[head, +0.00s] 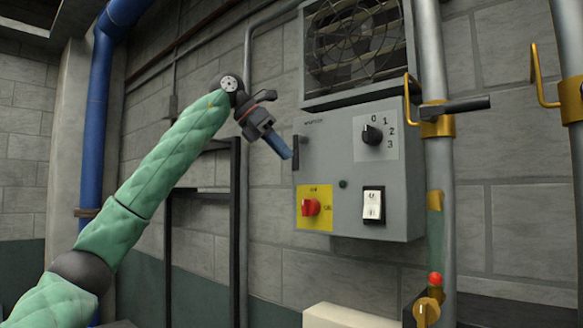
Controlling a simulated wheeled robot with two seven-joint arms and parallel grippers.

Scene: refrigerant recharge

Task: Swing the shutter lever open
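A louvred fan opening (357,45) with a round wire guard is at the top centre, above a grey control box (345,215). No part is clearly marked as the shutter lever. A dark upright handle (296,152) is at the box's left edge, and a black lever (465,104) sticks out right from a yellow collar on the grey pipe. My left gripper (274,135) is just left of the box, with a blue piece at its end pointing down and right toward the dark handle. Contact and finger opening cannot be told. My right gripper is not in view.
The box carries a black rotary knob (372,134), a red switch on a yellow plate (311,207) and a white rocker switch (373,205). Grey pipes (431,60) stand at the right. A blue pipe (95,140) and a black frame (236,230) are at the left.

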